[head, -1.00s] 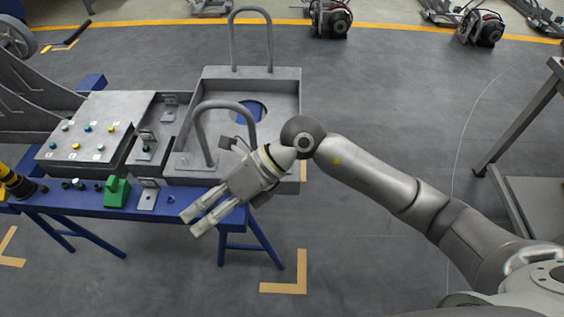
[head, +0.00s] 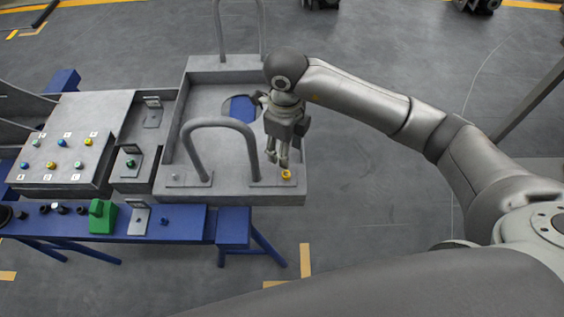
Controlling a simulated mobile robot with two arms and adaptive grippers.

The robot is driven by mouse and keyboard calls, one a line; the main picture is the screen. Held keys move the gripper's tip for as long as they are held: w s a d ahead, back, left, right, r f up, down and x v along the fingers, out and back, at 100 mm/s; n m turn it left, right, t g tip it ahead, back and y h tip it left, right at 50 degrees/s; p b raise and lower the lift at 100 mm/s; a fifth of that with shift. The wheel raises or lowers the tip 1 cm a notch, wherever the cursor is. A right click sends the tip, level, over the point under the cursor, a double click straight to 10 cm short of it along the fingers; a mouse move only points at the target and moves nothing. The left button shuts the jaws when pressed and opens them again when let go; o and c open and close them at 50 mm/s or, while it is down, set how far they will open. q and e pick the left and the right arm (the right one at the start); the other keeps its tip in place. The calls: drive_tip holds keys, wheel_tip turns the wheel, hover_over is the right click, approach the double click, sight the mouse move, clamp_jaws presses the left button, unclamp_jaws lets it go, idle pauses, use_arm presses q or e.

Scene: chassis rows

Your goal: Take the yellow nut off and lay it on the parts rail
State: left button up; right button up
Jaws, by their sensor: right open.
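A yellow nut (head: 286,175) sits on the right foot plate of the near grey handle, at the front right corner of the grey tray-like chassis (head: 230,197). My right gripper (head: 277,164) points down just above and slightly left of this nut, open, with nothing seen between its fingers. I cannot tell whether a fingertip touches the nut. The blue parts rail (head: 185,224) runs along the front left. My left gripper is not in view.
The near handle (head: 218,122) arches close left of my right gripper. On the rail are a green block (head: 103,216), a grey bracket (head: 139,218) and several small dark parts. A grey panel (head: 70,140) at left bears several coloured nuts, some of them yellow.

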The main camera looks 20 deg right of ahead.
hover_over(286, 174)
wheel_tip(286, 174, down, 4)
drive_tip(key=shift+s+a+f, duration=0.15)
drive_tip(key=shift+f, duration=0.3)
wheel_tip(286, 174, down, 5)
drive_tip(key=shift+r+p, duration=0.15)
drive_tip(key=shift+p, duration=0.4)
drive_tip(key=c, duration=0.4)
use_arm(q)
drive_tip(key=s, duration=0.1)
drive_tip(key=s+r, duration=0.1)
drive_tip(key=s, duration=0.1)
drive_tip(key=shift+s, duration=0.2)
use_arm(e)
drive_tip(key=c, duration=0.6)
